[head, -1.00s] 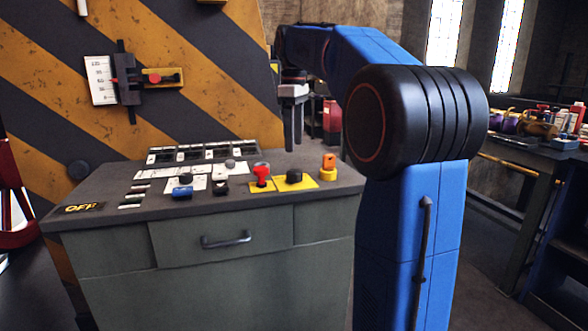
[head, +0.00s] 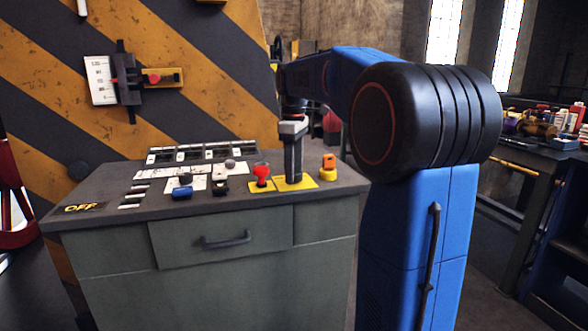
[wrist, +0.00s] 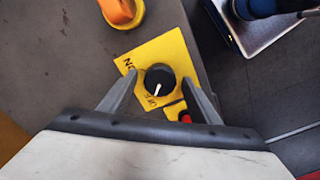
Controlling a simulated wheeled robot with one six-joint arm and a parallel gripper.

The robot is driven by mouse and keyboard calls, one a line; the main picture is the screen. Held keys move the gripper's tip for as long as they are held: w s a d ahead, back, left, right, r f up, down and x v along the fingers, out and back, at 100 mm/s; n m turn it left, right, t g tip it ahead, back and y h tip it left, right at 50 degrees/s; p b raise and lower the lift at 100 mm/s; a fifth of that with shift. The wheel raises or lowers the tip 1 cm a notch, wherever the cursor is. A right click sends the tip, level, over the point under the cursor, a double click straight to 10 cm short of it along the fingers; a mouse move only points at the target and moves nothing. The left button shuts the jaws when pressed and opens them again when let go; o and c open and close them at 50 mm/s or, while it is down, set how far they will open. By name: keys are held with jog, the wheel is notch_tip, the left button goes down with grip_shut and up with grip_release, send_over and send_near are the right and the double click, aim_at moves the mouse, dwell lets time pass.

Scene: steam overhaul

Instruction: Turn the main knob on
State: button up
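The main knob (wrist: 161,79) is black with a white pointer mark and sits on a yellow plate (wrist: 170,48) with ON and OFF lettering. In the wrist view the mark points toward the OFF lettering. My gripper (wrist: 160,78) is open, with one finger on each side of the knob and a visible gap to it. In the head view my gripper (head: 293,178) points straight down over the yellow plate (head: 308,183) and hides the knob. I cannot tell how far the fingertips reach down beside it.
A red knob (head: 262,171) stands close to the left, and an orange switch (head: 328,164) on a yellow base to the right. Blue and black knobs (head: 182,192) and slider panels lie further left on the grey console (head: 110,195).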

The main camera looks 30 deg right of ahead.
jog(key=c, duration=1)
jog(key=shift+m, duration=0.3)
jog(key=m, duration=0.3)
jog(key=shift+m, duration=0.4)
jog(key=m, duration=0.4)
jog(key=shift+m, duration=0.3)
jog(key=m, duration=0.8)
jog(key=shift+m, duration=0.6)
